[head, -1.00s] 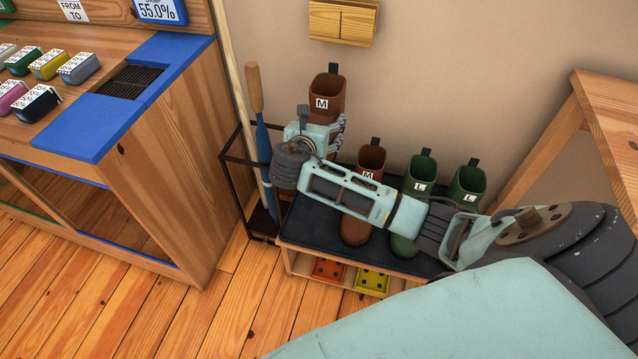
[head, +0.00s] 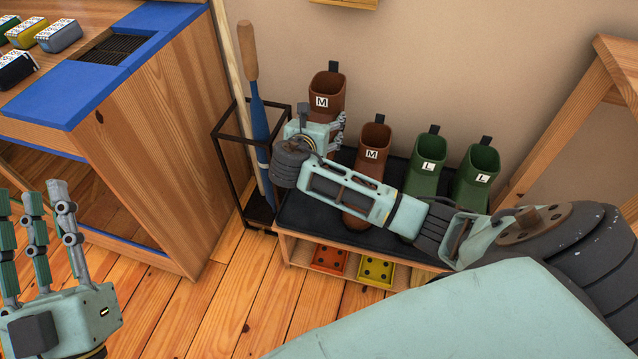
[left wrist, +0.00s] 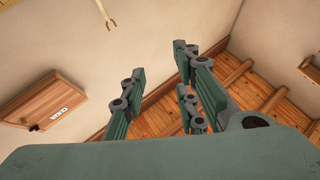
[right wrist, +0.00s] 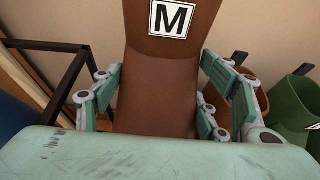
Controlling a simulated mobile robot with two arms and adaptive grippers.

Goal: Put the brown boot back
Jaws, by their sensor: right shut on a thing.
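A brown boot (head: 326,92) with a white M label is upright in my right gripper (head: 318,132), at the left end of a black-topped bench (head: 300,215). My right gripper is shut on this boot; in the right wrist view the fingers flank its brown shaft (right wrist: 160,85). The boot's foot is hidden behind my gripper and arm, so I cannot tell whether it touches the bench. A second brown M boot (head: 374,137) stands on the bench to its right, partly behind my arm. My left gripper (head: 45,200) is open and empty at the lower left, away from the bench.
Two green L boots (head: 427,165) (head: 478,170) stand further right on the bench. A black-framed rack (head: 228,165) holding long-handled items is left of the bench. A wooden counter with a blue edge (head: 60,112) is further left. Red (head: 330,258) and yellow (head: 376,268) pieces sit under the bench.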

